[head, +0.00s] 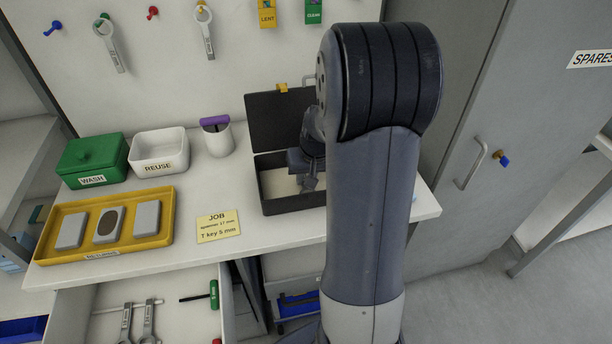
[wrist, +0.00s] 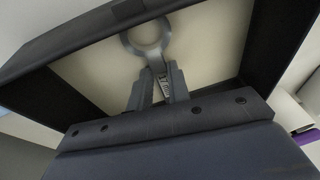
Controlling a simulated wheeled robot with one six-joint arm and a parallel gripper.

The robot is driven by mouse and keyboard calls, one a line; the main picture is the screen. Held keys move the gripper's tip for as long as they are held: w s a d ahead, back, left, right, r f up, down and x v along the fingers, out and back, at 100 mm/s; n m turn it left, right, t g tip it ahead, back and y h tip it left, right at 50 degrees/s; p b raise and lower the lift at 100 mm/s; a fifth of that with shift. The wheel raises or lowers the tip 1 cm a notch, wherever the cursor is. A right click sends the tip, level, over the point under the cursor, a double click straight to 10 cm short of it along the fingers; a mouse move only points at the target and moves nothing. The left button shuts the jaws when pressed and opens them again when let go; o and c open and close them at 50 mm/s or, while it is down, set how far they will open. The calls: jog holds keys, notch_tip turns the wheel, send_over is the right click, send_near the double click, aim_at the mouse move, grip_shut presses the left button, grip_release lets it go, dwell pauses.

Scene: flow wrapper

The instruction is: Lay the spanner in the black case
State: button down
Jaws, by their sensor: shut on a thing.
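The black case (head: 290,203) stands open on the bench, with its lid (head: 276,120) raised at the back and a pale floor inside. My gripper (head: 308,182) is over the case in the head view, partly hidden by my arm. In the wrist view my gripper (wrist: 158,88) is shut on the grey spanner (wrist: 148,42). The spanner's ring end shows beyond the fingertips, against the pale floor between the dark case walls (wrist: 68,30). I cannot tell whether the spanner touches the floor.
A job card (head: 218,226) lies left of the case. A yellow tray (head: 107,250) with grey blocks, a green WASH box (head: 93,160), a white REUSE box (head: 159,153) and a white cup (head: 218,140) stand farther left. An open drawer below holds spanners (head: 148,322) and a green-handled T key (head: 213,295).

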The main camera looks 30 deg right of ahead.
jog(key=c, duration=1.3)
grip_release()
jog(key=v, duration=1.2)
jog(key=shift+p, duration=0.4)
jog(key=x, duration=1.1)
jog(key=shift+f+b, duration=0.35)
jog(key=shift+w+r, duration=0.1)
jog(key=shift+w, duration=0.1)
jog(key=shift+r, duration=1.65)
